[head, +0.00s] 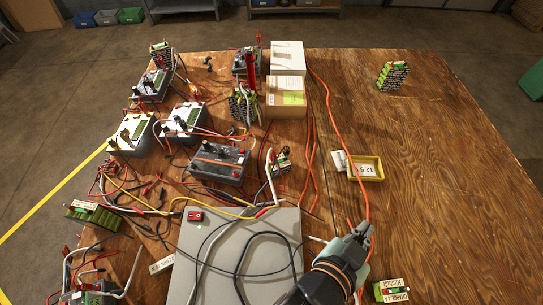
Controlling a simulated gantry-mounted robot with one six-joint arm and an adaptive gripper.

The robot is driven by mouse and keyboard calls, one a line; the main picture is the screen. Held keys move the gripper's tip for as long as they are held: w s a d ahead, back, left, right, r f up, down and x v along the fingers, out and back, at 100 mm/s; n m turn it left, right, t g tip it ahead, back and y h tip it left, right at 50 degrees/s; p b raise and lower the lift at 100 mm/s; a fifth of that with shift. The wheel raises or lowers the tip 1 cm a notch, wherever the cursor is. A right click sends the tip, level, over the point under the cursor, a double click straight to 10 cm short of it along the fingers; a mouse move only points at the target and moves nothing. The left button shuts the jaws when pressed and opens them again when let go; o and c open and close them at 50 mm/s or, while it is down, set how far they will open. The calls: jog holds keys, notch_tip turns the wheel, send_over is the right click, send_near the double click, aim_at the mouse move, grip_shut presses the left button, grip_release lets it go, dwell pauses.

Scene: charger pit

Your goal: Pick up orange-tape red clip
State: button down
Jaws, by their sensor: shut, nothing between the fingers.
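My gripper (356,228) is at the lower middle of the table, just right of the grey box, with its fingers shut and nothing visible between them. An orange-red cable (363,180) runs down the table to the gripper and passes beside or under its fingers; I cannot tell which. Several small red clips and leads lie among the wiring on the left, including a red clip (262,213) at the grey box's top edge. None shows orange tape clearly at this size, so I cannot tell which is the orange-tape red clip.
A grey box (245,255) with cables over it fills the lower middle. Chargers (218,163) and tangled wires crowd the left. Two cardboard boxes (287,90) stand at the back. The far right is clear.

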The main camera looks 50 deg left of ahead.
dwell(0.3)
jog(key=c, duration=1)
grip_release()
